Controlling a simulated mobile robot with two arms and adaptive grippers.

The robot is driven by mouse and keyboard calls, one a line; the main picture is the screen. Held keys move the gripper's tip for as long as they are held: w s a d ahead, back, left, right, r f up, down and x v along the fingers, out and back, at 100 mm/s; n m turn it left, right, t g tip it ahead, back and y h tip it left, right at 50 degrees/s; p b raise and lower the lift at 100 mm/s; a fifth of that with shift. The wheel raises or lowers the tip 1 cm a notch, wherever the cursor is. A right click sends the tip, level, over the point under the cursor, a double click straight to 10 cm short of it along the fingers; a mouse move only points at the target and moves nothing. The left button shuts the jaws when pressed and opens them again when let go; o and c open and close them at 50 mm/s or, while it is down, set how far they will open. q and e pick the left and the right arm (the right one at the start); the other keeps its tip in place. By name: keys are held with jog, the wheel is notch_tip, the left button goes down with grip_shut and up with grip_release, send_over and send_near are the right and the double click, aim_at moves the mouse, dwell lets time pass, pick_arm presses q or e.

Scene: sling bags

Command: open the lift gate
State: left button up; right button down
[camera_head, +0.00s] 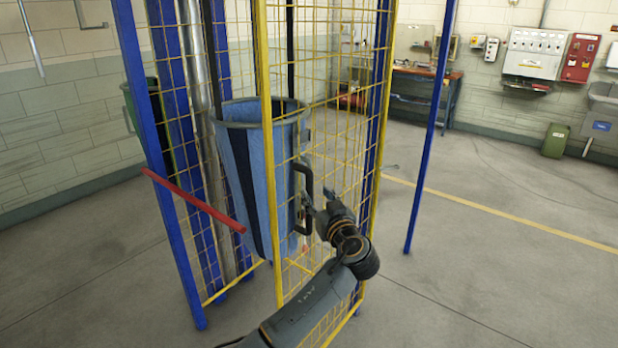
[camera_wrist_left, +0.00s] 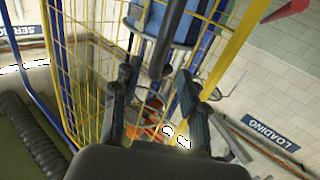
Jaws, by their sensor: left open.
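The lift gate (camera_head: 343,125) is a tall yellow-framed wire mesh panel in the middle of the head view. A black upright D-shaped handle (camera_head: 304,175) is on its left side. I cannot tell whether the gate stands slightly ajar. My left gripper (camera_head: 318,203) is open beside the lower part of the handle. In the left wrist view the dark handle bar (camera_wrist_left: 167,38) comes down between the spread fingers (camera_wrist_left: 155,92); contact is not clear. The yellow gate frame (camera_wrist_left: 236,45) is to the right there. My right gripper is in neither view.
A blue bin (camera_head: 240,165) stands behind the mesh inside the cage. A red bar (camera_head: 195,200) sticks out at the left, and a blue post (camera_head: 430,130) stands to the right. The floor at right is open; a workbench (camera_head: 428,75) is by the back wall.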

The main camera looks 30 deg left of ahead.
aim_at(310, 186)
pick_arm(q)
jog(key=p+x, duration=0.2)
jog(key=x, duration=0.5)
jog(key=shift+f, duration=0.1)
grip_shut()
